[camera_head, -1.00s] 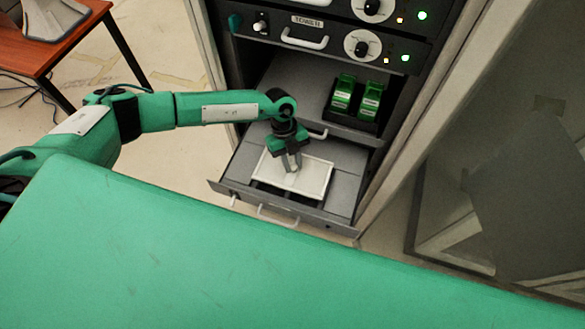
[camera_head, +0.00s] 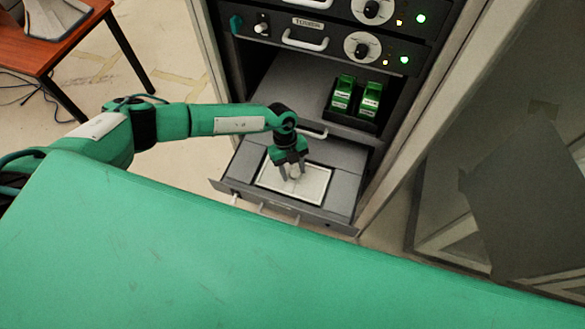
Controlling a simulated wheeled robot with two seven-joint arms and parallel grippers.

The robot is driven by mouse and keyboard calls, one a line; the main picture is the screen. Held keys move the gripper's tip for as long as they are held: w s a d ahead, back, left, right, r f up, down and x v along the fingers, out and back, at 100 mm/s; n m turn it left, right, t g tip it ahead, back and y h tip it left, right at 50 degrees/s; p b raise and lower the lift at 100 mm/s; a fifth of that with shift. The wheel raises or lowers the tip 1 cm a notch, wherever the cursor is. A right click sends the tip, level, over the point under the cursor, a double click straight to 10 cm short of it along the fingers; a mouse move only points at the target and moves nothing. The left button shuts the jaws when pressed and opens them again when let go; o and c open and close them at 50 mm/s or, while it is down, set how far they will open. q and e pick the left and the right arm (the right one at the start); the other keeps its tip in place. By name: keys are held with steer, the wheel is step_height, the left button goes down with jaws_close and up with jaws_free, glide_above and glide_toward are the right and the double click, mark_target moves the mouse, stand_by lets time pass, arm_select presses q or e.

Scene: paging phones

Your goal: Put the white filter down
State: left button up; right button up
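The white filter (camera_head: 313,185) is a flat, pale rectangle with a lighter rim. It lies in the rectangular opening of the pulled-out grey drawer (camera_head: 343,190) and looks flat and level there. My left gripper (camera_head: 292,174) points down over the filter's upper left part. Its fingers look spread, with a small pale piece, perhaps the filter's grip, between them. The gripper and fingers hide part of the filter. Whether the fingertips touch it is too small to tell. My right gripper is not in view.
Two green boxes (camera_head: 343,93) stand in a dark holder on the shelf behind the drawer. Cabinet panels with knobs and lights are above. A green surface (camera_head: 200,255) fills the foreground. A brown table (camera_head: 55,50) is at upper left.

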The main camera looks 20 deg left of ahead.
arm_select(q)
steer(key=shift+r, duration=0.15)
steer(key=shift+w+a+r, duration=0.1)
steer(key=shift+w+r, duration=0.05)
steer(key=b+v, duration=0.4)
steer(key=v, duration=0.7)
steer(key=shift+r, duration=0.3)
